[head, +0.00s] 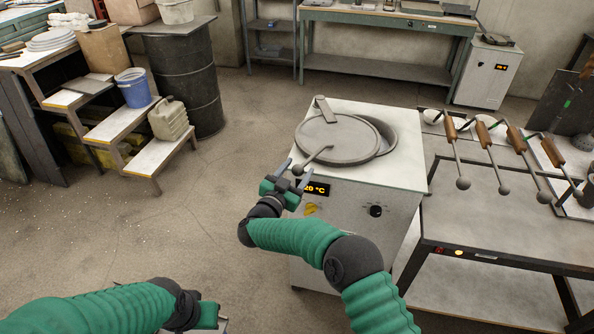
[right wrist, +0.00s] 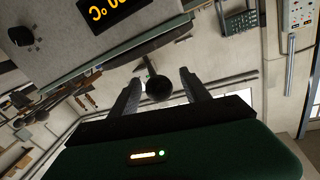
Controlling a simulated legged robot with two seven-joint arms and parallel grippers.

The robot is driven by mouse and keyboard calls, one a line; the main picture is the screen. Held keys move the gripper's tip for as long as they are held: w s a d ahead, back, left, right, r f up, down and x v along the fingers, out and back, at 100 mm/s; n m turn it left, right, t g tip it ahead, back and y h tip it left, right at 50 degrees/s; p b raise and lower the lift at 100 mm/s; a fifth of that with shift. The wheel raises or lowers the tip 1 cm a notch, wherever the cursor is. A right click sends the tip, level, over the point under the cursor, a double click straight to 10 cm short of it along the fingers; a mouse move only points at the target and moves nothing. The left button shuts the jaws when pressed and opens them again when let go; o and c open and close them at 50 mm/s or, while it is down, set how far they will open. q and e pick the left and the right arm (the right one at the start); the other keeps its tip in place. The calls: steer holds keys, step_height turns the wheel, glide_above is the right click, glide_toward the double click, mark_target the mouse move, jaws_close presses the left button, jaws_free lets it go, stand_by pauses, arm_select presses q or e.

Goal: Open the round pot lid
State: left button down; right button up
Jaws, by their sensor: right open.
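The round grey pot lid (head: 345,142) lies flat over the pot, set into the top of a white heated cabinet. A strip of the pot's rim (head: 388,133) shows to the right of the lid. The lid's handle (head: 316,158) is a short rod that juts toward the front left and ends in a dark ball knob (head: 298,170). My right gripper (head: 293,174) is open around the knob; in the right wrist view the knob (right wrist: 158,88) sits between the two fingers, with no clear contact. My left gripper (head: 208,316) is low at the bottom left, its fingers unclear.
The cabinet's front has a temperature display (head: 316,188) and a black dial (head: 375,211), close to my right gripper. Several ladles with wooden handles (head: 484,133) hang on a rack at the right over a dark table (head: 490,215). Stepped shelves (head: 120,125) stand at the left.

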steer(key=v, duration=1.2)
